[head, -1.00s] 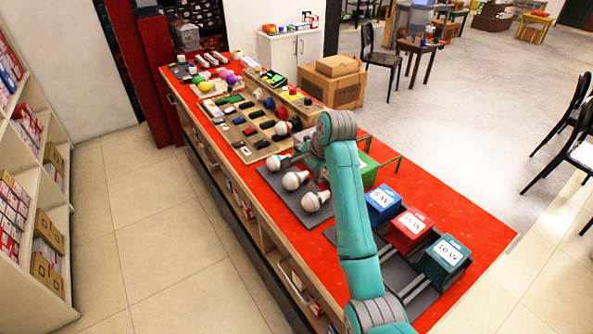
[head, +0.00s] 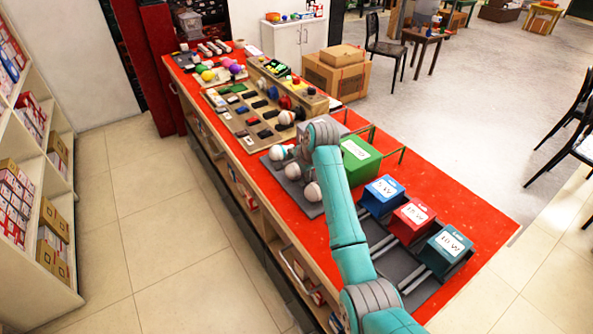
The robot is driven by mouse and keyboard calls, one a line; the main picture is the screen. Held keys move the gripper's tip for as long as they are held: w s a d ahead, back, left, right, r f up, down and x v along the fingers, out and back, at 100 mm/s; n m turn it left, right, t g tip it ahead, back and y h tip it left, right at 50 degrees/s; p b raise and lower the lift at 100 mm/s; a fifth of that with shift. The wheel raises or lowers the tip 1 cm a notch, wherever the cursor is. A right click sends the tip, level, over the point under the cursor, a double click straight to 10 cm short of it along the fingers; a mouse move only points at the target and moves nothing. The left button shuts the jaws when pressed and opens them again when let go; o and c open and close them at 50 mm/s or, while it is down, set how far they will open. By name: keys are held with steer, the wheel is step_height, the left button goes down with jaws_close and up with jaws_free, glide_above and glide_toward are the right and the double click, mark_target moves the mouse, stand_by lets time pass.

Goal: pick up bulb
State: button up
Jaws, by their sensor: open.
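Several white bulbs lie in a row on a grey mat (head: 312,211) on the red counter: a far bulb (head: 277,153), a middle bulb (head: 292,171) and a near bulb (head: 312,191). My gripper (head: 300,160) is open and low over the mat, close to the middle bulb. My wrist and arm partly hide it and the right side of the bulbs. I cannot tell whether the fingers touch or surround a bulb.
Green (head: 358,160), blue (head: 381,195), red (head: 411,220) and teal (head: 446,250) labelled boxes stand to the right of my arm. A tan board (head: 238,127) with dark pieces lies farther back. The counter's right end is clear.

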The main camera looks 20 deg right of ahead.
steer(key=c, duration=1.2)
